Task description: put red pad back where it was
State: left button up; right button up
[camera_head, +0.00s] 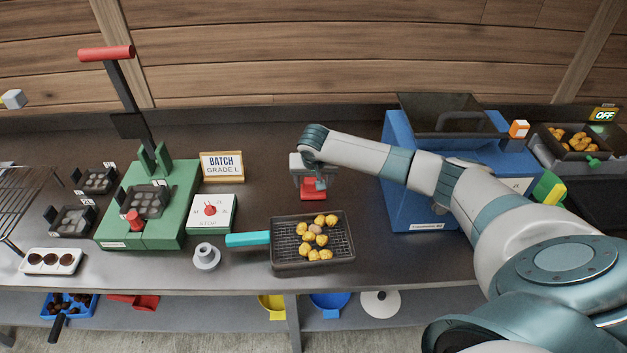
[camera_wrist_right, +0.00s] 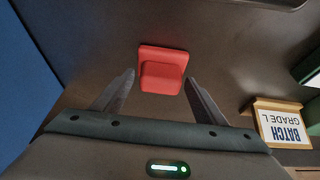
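The red pad (camera_head: 313,189) is on the dark counter, left of the blue machine. In the right wrist view the red pad (camera_wrist_right: 162,70) shows as a flat plate with a raised block. My right gripper (camera_head: 309,176) points down over it and partly hides it in the head view. In the right wrist view my right gripper (camera_wrist_right: 160,82) is open, its two fingers apart on either side of the pad's near part. A gap shows between each finger and the pad. I cannot tell the exact height of the fingertips. My left gripper is not in view.
A pan (camera_head: 284,263) of yellow chestnuts with a teal handle lies in front. The blue machine (camera_head: 397,208) stands right of my gripper. The batch sign (camera_head: 222,167), dial box (camera_head: 211,225) and green press (camera_head: 186,195) stand to the left. Counter between sign and gripper is clear.

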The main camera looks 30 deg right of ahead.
jog(key=shift+r, duration=0.1)
jog(key=b+v, duration=0.2)
jog(key=v, duration=1)
dwell(0.6)
